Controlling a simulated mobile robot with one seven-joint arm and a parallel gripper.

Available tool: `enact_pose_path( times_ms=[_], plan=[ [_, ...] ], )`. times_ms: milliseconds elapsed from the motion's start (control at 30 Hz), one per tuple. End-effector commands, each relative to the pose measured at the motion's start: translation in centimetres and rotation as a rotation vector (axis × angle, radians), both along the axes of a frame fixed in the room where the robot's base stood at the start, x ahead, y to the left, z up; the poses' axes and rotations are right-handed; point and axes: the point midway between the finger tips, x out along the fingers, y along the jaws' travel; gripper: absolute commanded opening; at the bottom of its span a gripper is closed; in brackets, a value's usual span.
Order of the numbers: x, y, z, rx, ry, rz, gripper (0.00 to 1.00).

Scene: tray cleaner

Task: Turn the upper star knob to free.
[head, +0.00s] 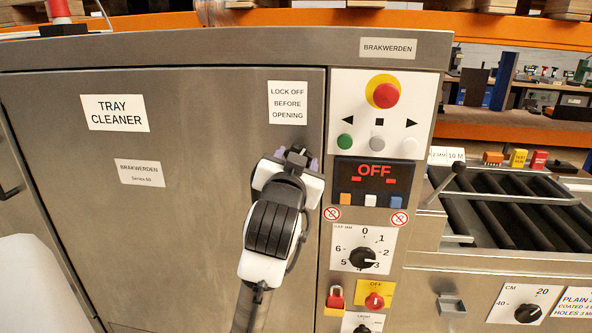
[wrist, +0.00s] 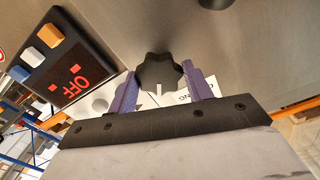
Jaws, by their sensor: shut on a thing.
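The black upper star knob (wrist: 160,70) sits on the grey door of the tray cleaner (head: 190,200). In the wrist view it lies between the two purple fingers of my gripper (wrist: 163,92), which is shut on it. A short white mark shows on the knob, pointing toward my gripper's palm. In the head view the knob (head: 297,155) is a dark shape just under the "LOCK OFF BEFORE OPENING" label, mostly covered by my gripper (head: 294,163). A second dark knob (wrist: 215,3) is cut off at the wrist view's top edge.
Right of the door is a control panel with a red emergency button (head: 385,96), a display reading OFF (head: 374,171), a numbered dial (head: 363,258) and a red padlock (head: 335,298). A roller conveyor (head: 510,215) stands at the right.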

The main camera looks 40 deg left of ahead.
Motion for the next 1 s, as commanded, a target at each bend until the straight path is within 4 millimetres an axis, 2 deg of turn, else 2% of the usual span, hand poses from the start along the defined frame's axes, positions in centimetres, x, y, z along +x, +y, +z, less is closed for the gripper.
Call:
enact_pose_path(
  times_ms=[700, 1000],
  plan=[
    [0.06, -0.14, 0.02, 0.582, 0.35, -0.001, 0.27],
    [0.09, -0.19, 0.07, 0.771, 0.467, -0.002, 0.27]
  ],
)
